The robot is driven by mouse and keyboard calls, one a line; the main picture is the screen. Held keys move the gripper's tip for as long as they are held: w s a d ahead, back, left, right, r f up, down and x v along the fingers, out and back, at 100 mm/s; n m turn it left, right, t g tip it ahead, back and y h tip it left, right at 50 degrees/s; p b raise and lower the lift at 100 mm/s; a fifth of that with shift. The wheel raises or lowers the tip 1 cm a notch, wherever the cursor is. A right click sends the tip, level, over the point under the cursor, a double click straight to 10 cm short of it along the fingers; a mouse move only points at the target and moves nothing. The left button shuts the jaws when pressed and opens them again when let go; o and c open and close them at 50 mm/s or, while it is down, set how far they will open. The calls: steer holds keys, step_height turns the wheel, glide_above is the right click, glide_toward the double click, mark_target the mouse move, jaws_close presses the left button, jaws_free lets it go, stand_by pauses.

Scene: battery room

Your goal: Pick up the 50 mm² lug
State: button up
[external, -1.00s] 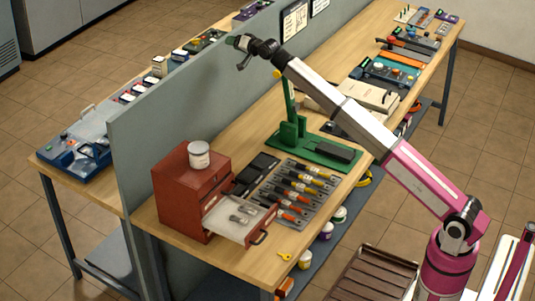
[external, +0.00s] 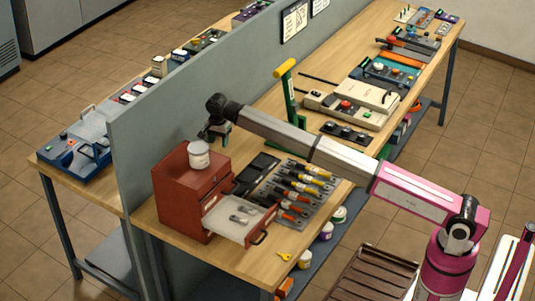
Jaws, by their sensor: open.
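Small grey metal lugs (external: 239,219) lie in the pulled-out drawer (external: 226,229) of the red cabinet (external: 172,200). They are too small to read, so I cannot tell which is the 50 mm² one. My gripper (external: 205,136) is open, small and dark in this view. It shows just above the white tin (external: 198,155) on top of the cabinet, behind and above the drawer. It appears apart from the lugs. I cannot tell its exact distance from the tin.
Several orange- and yellow-handled tools (external: 299,188) lie on a mat right of the drawer. A green lever press (external: 288,95) stands behind my arm, partly hidden. A grey partition (external: 150,135) runs along the bench's left side. A yellow key-like piece (external: 284,256) lies near the front edge.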

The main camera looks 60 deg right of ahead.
steer(key=f, duration=1)
steer(key=shift+w+a+f, duration=0.1)
steer(key=shift+a+f, duration=0.1)
jaws_close()
